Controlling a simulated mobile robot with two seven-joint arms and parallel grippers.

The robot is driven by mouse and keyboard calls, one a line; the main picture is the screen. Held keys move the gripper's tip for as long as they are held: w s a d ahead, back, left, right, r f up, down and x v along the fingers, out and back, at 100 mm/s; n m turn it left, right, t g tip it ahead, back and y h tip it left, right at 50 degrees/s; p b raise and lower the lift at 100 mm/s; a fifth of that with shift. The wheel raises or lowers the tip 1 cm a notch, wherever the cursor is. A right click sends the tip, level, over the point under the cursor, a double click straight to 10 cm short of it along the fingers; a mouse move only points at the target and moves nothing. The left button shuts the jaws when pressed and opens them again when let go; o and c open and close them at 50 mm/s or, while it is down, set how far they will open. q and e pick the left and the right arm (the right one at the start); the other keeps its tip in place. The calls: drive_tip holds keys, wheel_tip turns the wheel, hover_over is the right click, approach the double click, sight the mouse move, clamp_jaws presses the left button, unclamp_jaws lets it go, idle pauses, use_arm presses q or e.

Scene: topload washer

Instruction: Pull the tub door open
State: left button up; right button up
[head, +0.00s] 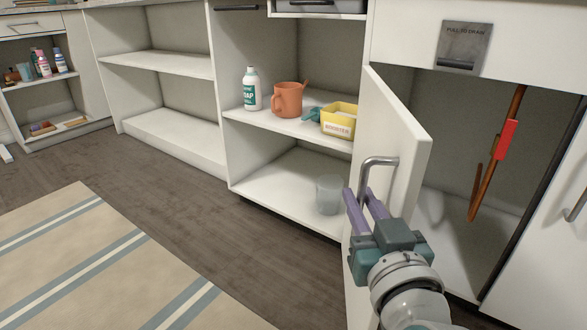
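A white door (402,133) stands swung out from the cabinet front, with a grey metal bar handle (380,161) on its outer face. I cannot tell if it is the tub door; no washer is recognisable. My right gripper (362,191) has two purple fingers at the lower end of the handle. The fingers are a little apart, with the handle's end at or between their tips. Whether they press on it is not clear. My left gripper is not in view.
Open shelves left of the door hold a soap bottle (251,89), an orange mug (287,100), a yellow box (339,119) and a clear cup (329,194). A red-sleeved rod (507,139) hangs inside the right bay. A striped rug (85,262) lies on open floor.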

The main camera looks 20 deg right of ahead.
drive_tip(key=shift+o, duration=0.3)
drive_tip(key=shift+w+r, duration=0.1)
drive_tip(key=shift+w, duration=0.05)
drive_tip(key=shift+s, duration=0.2)
drive_tip(key=s+a+p, duration=0.2)
drive_tip(key=s+p, duration=0.1)
drive_tip(key=s, duration=0.6)
drive_tip(key=shift+s+p, duration=0.2)
drive_tip(key=shift+p, duration=0.15)
drive_tip(key=shift+c, duration=0.2)
